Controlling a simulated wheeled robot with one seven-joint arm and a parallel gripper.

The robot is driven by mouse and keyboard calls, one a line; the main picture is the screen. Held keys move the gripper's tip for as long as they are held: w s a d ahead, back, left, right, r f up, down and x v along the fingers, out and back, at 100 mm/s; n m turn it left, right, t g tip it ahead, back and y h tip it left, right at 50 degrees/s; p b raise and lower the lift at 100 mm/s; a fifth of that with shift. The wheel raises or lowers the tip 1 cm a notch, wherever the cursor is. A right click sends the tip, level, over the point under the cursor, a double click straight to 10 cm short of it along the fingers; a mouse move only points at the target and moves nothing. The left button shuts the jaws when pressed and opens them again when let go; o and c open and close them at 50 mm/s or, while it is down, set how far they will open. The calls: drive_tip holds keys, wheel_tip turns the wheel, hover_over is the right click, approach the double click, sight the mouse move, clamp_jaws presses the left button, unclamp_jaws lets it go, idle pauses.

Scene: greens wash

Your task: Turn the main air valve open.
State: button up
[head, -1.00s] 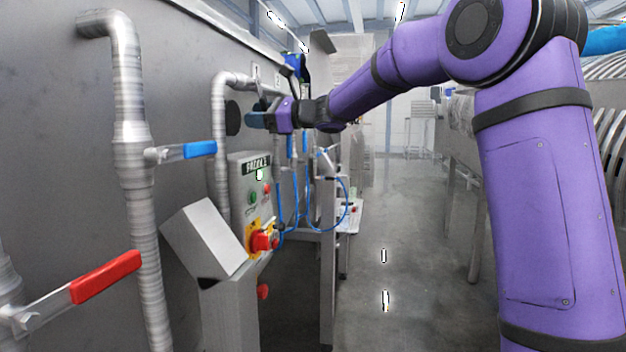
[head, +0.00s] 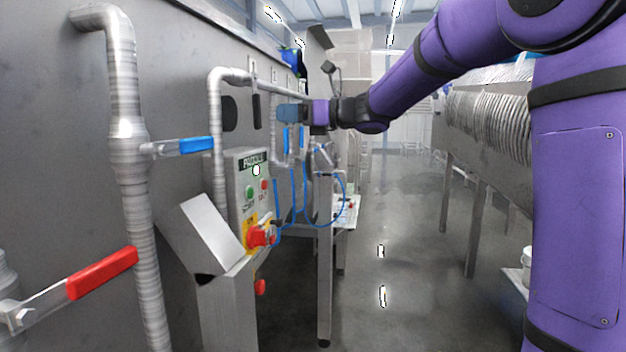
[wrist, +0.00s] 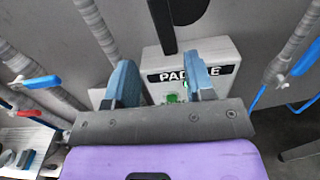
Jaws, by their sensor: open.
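No valve in view is readably marked as the main air valve. A lever valve with a blue handle (head: 195,145) sits on the near left pipe; a red-handled lever (head: 102,273) is below it at lower left. More blue handles (head: 286,139) hang beyond the control box, near my gripper in the picture. My gripper (head: 284,113) is open and empty, raised in front of the wall. In the wrist view its blue fingers (wrist: 160,82) are apart, with the box labelled PADDLE (wrist: 225,55) behind them. Nothing appears between or touching the fingers.
The control box (head: 236,190) carries green and red buttons and a red knob on yellow (head: 262,235). A black oval (head: 229,113) and black bar (head: 256,111) are at the wall. Blue hoses loop beyond. The floor aisle (head: 400,240) is clear; a ribbed drum (head: 490,120) stands right.

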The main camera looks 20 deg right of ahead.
drive_tip(key=s+a+f+n+g+h, duration=0.1)
drive_tip(key=s+f+n+h, duration=0.1)
drive_tip(key=s, duration=0.4)
drive_tip(key=s+a+f+n+g+h, duration=0.1)
drive_tip(key=s+f+n+g+h, duration=0.1)
drive_tip(key=s+f+n, duration=0.3)
drive_tip(key=s+a+f+n+g+h, duration=0.1)
drive_tip(key=s+f+n+g+h, duration=0.1)
drive_tip(key=s+n, duration=0.3)
drive_tip(key=shift+s+a+f+n+h, duration=0.4)
drive_tip(key=shift+s+f, duration=0.45)
drive_tip(key=shift+s, duration=1.4)
drive_tip(key=shift+c, duration=0.5)
